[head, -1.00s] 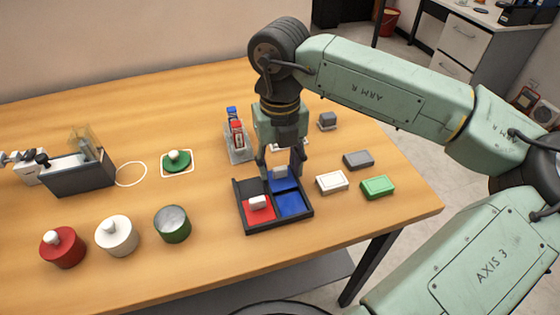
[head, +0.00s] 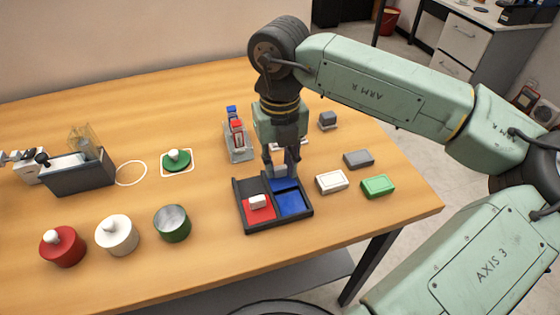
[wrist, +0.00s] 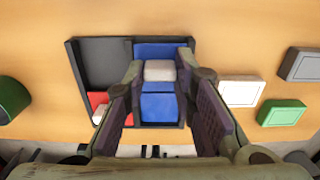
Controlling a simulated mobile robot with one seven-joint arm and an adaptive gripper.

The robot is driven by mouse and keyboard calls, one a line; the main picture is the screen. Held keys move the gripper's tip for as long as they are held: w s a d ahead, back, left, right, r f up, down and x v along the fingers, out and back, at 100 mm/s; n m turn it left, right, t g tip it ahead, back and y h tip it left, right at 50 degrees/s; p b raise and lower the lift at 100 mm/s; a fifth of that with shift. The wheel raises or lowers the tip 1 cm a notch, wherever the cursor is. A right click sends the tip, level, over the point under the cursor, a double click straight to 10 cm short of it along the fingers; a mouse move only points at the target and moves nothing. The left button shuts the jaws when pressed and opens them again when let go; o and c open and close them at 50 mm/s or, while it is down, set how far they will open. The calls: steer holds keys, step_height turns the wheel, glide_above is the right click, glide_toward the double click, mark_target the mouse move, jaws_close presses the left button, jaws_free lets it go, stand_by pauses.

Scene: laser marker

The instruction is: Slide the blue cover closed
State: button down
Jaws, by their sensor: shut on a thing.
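A black two-lane tray (head: 241,214) sits on the table. Its right lane has a blue cover (head: 285,184) at the far end with a white handle (head: 280,171), and a second blue area in front of it. A dark line parts the two. My gripper (head: 281,171) points down at the far end of this lane, shut on the white handle. In the wrist view the fingers (wrist: 160,71) stand on both sides of the handle, with blue surface above and below it. The fingers partly hide the cover in the head view.
The left lane holds a red cover (head: 259,208) with a white knob at the near end; its far end is dark. White (head: 332,182), grey (head: 358,159) and green (head: 378,187) blocks lie to the right. A small rack (head: 238,145) stands behind the tray. Round pots (head: 172,223) stand left.

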steer(key=shift+s+d+f+b, duration=0.15)
steer(key=shift+s+b, duration=0.15)
steer(key=shift+b, duration=0.05)
steer(key=s+b, duration=0.1)
steer(key=s+d+b, duration=0.1)
steer(key=s, duration=0.2)
steer(key=shift+s+d+b, duration=0.25)
steer(key=shift+b, duration=0.15)
steer(key=shift+s, duration=0.45)
steer(key=c, duration=1.4)
jaws_free()
steer(key=shift+d, duration=0.1)
steer(key=shift+o, duration=0.4)
steer(key=shift+r, duration=0.2)
